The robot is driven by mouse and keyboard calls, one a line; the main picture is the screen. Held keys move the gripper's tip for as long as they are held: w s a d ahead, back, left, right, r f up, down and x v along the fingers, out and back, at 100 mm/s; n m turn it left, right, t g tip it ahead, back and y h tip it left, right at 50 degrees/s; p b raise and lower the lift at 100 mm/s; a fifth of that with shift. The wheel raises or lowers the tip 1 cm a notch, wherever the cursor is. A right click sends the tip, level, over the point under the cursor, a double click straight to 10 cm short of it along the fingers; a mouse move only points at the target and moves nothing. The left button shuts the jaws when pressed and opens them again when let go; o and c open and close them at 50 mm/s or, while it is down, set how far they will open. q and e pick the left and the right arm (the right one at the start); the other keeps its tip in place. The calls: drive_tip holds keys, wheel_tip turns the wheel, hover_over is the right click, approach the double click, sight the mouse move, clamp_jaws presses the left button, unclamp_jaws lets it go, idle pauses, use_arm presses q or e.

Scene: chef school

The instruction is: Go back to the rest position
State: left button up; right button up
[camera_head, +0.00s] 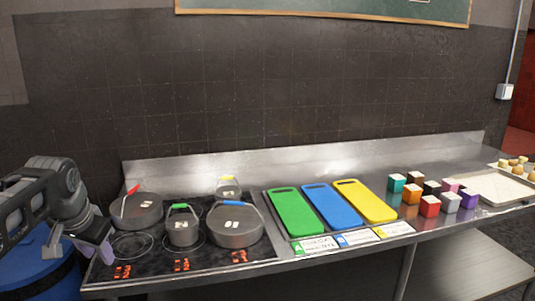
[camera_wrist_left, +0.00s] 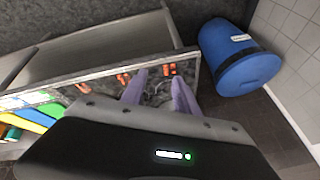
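My left gripper (camera_head: 98,252) is at the left front corner of the black stove top (camera_head: 210,262), with its lilac fingers pointing down. In the left wrist view, its two fingers (camera_wrist_left: 160,84) are apart with nothing between them, and the stove edge shows beyond them. My right gripper is in neither view.
Grey lidded pots, including one with a blue handle (camera_head: 236,226), stand on the stove. Green (camera_head: 294,212), blue (camera_head: 332,206) and yellow (camera_head: 366,201) boards lie right of it, then several cubes and a tray (camera_head: 497,190). A blue bin (camera_wrist_left: 240,62) stands on the floor.

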use_arm(q)
drive_tip(key=w+d+f+n+t+h, duration=0.1)
drive_tip(key=w+d+f+t+h, duration=0.15)
drive_tip(key=w+d+f, duration=0.55)
drive_tip(key=d+f+n+h, duration=0.1)
drive_tip(key=d+f, duration=0.4)
drive_tip(key=f, duration=0.4)
drive_tip(key=d+f+h, duration=0.1)
drive_tip(key=d+f, duration=0.4)
drive_tip(key=f, duration=0.4)
drive_tip(key=s+d+f+g, duration=0.2)
drive_tip(key=s+d+f, duration=0.3)
drive_tip(key=s+f, duration=0.3)
drive_tip(key=s+d+f+g+h, duration=0.1)
drive_tip(key=s+d+f, duration=0.4)
drive_tip(key=s, duration=0.8)
drive_tip(key=s+d+f+n+g, duration=0.1)
drive_tip(key=s+d+f+g, duration=0.2)
drive_tip(key=s+d+f, duration=0.3)
drive_tip(key=s+f, duration=0.4)
drive_tip(key=f, duration=0.1)
drive_tip(key=shift+s, duration=0.2)
drive_tip(key=shift+f+g+h, duration=0.1)
drive_tip(key=shift+g+h, duration=0.15)
